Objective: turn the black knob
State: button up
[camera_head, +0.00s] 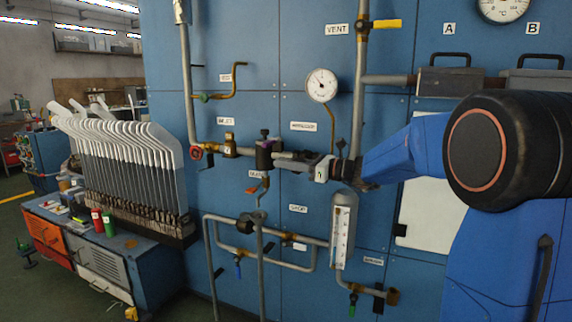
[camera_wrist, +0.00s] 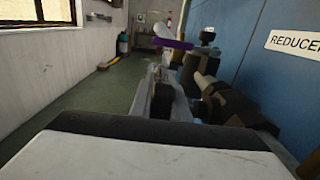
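A dark knob (camera_head: 265,133) stands on top of a black and purple valve body (camera_head: 264,157) on the blue panel. The same purple part shows in the wrist view (camera_wrist: 172,43), with a dark knob (camera_wrist: 207,37) just right of it. My gripper (camera_head: 284,158) reaches in from the right in front of the pipework. Its grey fingers end close to the right side of the valve body; I cannot tell whether they touch it. In the wrist view the fingers are partly hidden by the gripper's pale body, so their gap is unclear. Another black knob (camera_head: 246,223) sits on the lower pipe.
A round gauge (camera_head: 322,85) and the REDUCER label (camera_wrist: 295,43) are close by. Dark fittings (camera_wrist: 235,108) stand near the gripper's right side. A red handwheel (camera_head: 196,152) and a glass tube gauge (camera_head: 342,232) are on the panel. A sock-board rack (camera_head: 185,232) stands left.

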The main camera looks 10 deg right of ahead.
jog(key=shift+f+h, duration=0.1)
jog(key=shift+h, duration=0.2)
grip_shut()
jog(key=shift+s+d+f+g+h, duration=0.1)
jog(key=shift+f+g+h, duration=0.2)
jog(key=shift+g+h, duration=0.45)
jog(key=shift+w+f+g+h, duration=0.1)
jog(key=shift+f+g+h, duration=0.35)
jog(key=shift+h, duration=0.4)
jog(key=shift+s+d+f+g+h, duration=0.1)
jog(key=shift+f+g+h, duration=0.1)
jog(key=shift+g+h, duration=0.55)
jog(key=o, duration=0.9)
grip_release()
jog(key=shift+c, duration=0.2)
jog(key=v, duration=1.7)
jog(key=shift+r, duration=0.2)
